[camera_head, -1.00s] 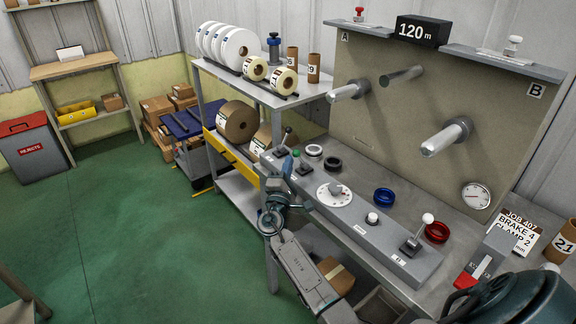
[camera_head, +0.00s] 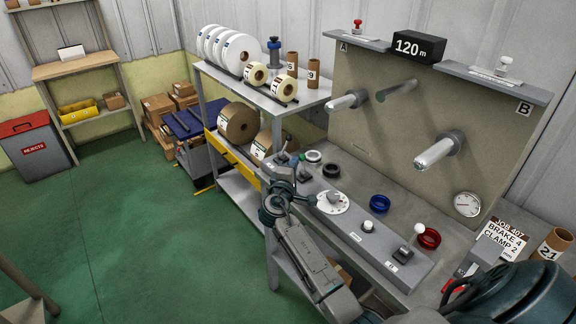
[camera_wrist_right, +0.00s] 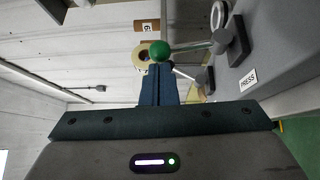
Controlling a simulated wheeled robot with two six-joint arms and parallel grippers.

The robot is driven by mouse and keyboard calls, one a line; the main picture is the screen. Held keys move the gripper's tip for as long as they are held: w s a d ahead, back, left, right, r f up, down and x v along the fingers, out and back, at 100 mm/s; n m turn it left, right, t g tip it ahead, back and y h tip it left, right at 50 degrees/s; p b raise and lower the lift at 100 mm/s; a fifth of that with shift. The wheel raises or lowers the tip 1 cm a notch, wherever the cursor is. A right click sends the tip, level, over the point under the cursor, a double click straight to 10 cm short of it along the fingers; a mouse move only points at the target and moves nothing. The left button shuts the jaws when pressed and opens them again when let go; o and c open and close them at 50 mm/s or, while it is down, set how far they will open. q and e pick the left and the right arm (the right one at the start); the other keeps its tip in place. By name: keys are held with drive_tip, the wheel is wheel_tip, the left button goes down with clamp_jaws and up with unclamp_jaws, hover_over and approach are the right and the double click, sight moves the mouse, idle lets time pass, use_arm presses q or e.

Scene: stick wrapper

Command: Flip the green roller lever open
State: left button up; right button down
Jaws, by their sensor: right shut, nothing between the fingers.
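The green ball knob (camera_wrist_right: 160,50) of the roller lever shows in the right wrist view, on a thin metal rod that runs right to a dark bracket (camera_wrist_right: 235,42) on the grey console. My right gripper (camera_wrist_right: 158,68) is shut and empty, its fingertips just below the green knob in that view; I cannot tell whether they touch it. In the head view the green knob (camera_head: 294,160) is small and partly hidden at the console's far left end, with my right gripper (camera_head: 288,168) close beside it. My left gripper is not in view.
A second lever rod (camera_wrist_right: 187,73) stands close by, near the PRESS label (camera_wrist_right: 248,78). The console (camera_head: 345,232) also carries a white dial (camera_head: 332,203). A shelf rack with rolls (camera_head: 238,122) stands behind. Open green floor (camera_head: 150,240) lies left.

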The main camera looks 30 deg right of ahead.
drive_tip(key=d+p, duration=0.1)
drive_tip(key=d+r+m+g+y+p, duration=0.1)
drive_tip(key=d+y+p, duration=0.1)
drive_tip(key=shift+w+d+r+m+g+p, duration=0.1)
drive_tip(key=shift+d+r+m+g+p, duration=0.2)
drive_tip(key=shift+d+r+m, duration=0.1)
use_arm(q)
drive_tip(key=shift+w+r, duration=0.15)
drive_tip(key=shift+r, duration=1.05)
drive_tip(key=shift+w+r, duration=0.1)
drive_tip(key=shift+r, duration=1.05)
use_arm(e)
drive_tip(key=shift+w+d, duration=0.1)
drive_tip(key=shift+d, duration=0.75)
drive_tip(key=shift+r, duration=0.15)
